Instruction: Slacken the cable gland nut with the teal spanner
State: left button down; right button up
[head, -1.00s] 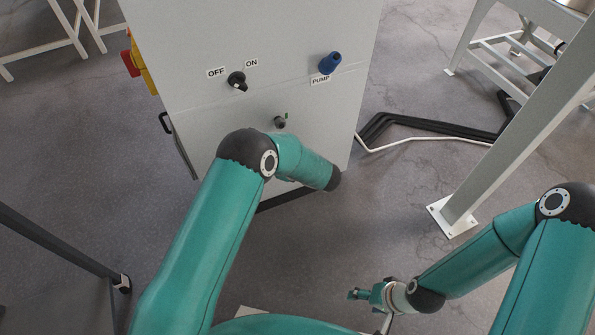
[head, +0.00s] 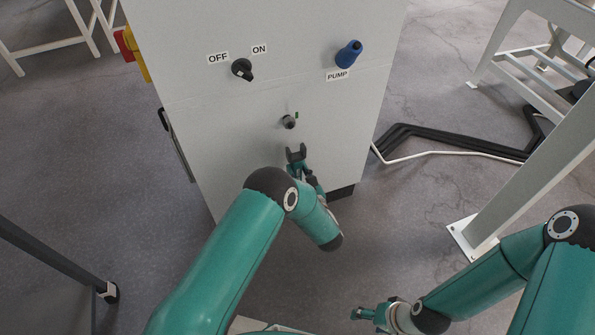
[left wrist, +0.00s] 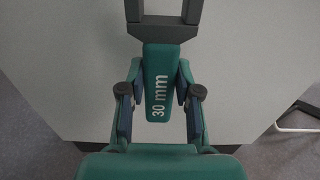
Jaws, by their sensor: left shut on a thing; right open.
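The cable gland nut (head: 289,121) is a small grey fitting on the front of the pale cabinet, with a green mark beside it. My left gripper (left wrist: 160,100) is shut on the teal spanner (left wrist: 159,62), whose handle reads "30 mm". The spanner's dark open jaw (head: 296,155) points up, below the nut and apart from it in the head view. The nut does not show in the left wrist view. My right gripper (head: 367,313) is open and empty, low over the floor at the right.
The cabinet (head: 220,120) also carries a black OFF/ON switch (head: 242,69) and a blue PUMP knob (head: 348,54) above the nut. A pale steel leg (head: 540,160) stands at the right, with black cable runs (head: 450,140) on the floor.

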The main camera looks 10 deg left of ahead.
aim_at(287, 135)
pick_arm(q)
jog(key=w+a+b, duration=0.1)
jog(key=w+a+r, duration=0.1)
jog(key=w+b, duration=0.1)
jog(key=w, duration=0.1)
jog(key=shift+a+r+b, duration=0.3)
jog(key=shift+a, duration=0.1)
jog(key=shift+r, duration=0.35)
dwell(0.4)
jog(key=shift+r, duration=0.2)
dwell(0.3)
jog(key=shift+r, duration=0.5)
jog(key=shift+r+p, duration=0.35)
jog(key=shift+r, duration=0.95)
dwell(0.9)
jog(key=shift+b, duration=0.4)
dwell(0.3)
dwell(0.5)
